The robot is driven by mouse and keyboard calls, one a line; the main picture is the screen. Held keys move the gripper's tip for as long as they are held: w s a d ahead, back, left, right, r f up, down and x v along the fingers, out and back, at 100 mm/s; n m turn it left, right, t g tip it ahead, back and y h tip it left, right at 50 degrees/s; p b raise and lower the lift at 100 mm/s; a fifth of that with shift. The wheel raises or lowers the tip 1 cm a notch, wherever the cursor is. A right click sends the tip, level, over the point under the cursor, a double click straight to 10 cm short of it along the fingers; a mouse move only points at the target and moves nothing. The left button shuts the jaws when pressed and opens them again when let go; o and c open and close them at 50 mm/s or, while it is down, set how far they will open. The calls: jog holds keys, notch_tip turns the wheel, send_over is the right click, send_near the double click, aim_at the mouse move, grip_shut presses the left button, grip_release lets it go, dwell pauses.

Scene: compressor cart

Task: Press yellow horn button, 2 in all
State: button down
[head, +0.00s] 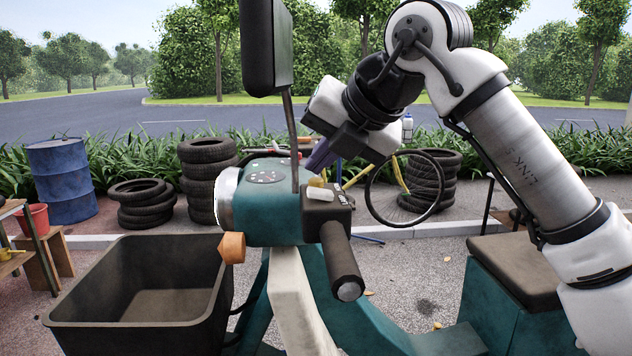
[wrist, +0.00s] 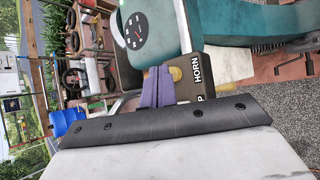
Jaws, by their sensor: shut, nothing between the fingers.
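The yellow horn button (head: 316,182) sits on top of the dark switch box (head: 326,209) beside the scooter's handlebar grip. In the wrist view the round yellow button (wrist: 176,75) lies right beside my fingertips, next to the white HORN lettering (wrist: 197,69). My gripper (head: 314,166) has purple fingers closed together with nothing between them, and points down at the button from above. The closed fingers (wrist: 157,74) partly overlap the box in the wrist view. I cannot tell whether the fingertips touch the button.
A white switch (head: 320,194) sits on the same box, close to the button. A thin mirror stem (head: 292,135) rises just left of the fingers. The teal headlamp housing with a round gauge (head: 266,178) is to the left. A black grip (head: 341,262) extends toward me.

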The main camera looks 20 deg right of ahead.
jog(key=shift+f+b, duration=0.4)
jog(key=shift+f, duration=0.05)
dwell(0.6)
jog(key=shift+r, duration=0.1)
jog(key=shift+r+p, duration=0.7)
jog(key=shift+r, duration=0.1)
notch_tip(320, 180, up, 3)
jog(key=shift+f+p, duration=0.1)
jog(key=shift+p, duration=1.05)
notch_tip(320, 180, up, 2)
jog(key=shift+r, duration=0.1)
dwell(1.7)
